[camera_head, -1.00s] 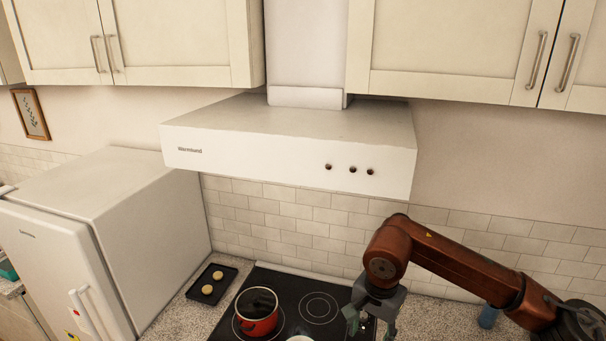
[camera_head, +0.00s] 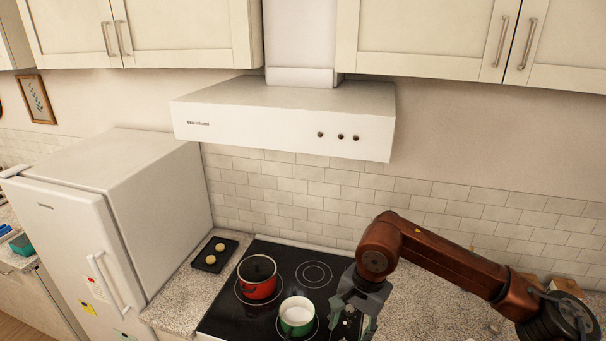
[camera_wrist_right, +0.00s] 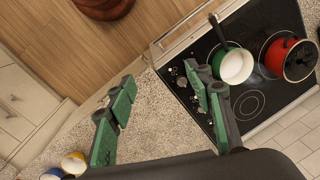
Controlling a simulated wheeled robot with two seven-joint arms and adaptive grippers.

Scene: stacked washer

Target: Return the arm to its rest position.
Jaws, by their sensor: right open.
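My right arm (camera_head: 450,262) comes in from the right in the head view, a brown-red arm bent at the wrist. Its gripper (camera_head: 354,318) hangs down beside the right edge of the black cooktop, with fingertips partly cut off or hard to see. In the right wrist view the gripper's two green-padded fingers (camera_wrist_right: 164,110) stand wide apart with nothing between them, above the speckled counter. My left gripper is not in view.
A red pot (camera_head: 258,288) and a green pot (camera_head: 297,318) with a white inside stand on the cooktop (camera_head: 235,322). A white range hood (camera_head: 290,133) hangs above. A black tray (camera_head: 226,247) with two round pieces lies beside the white fridge (camera_head: 80,240).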

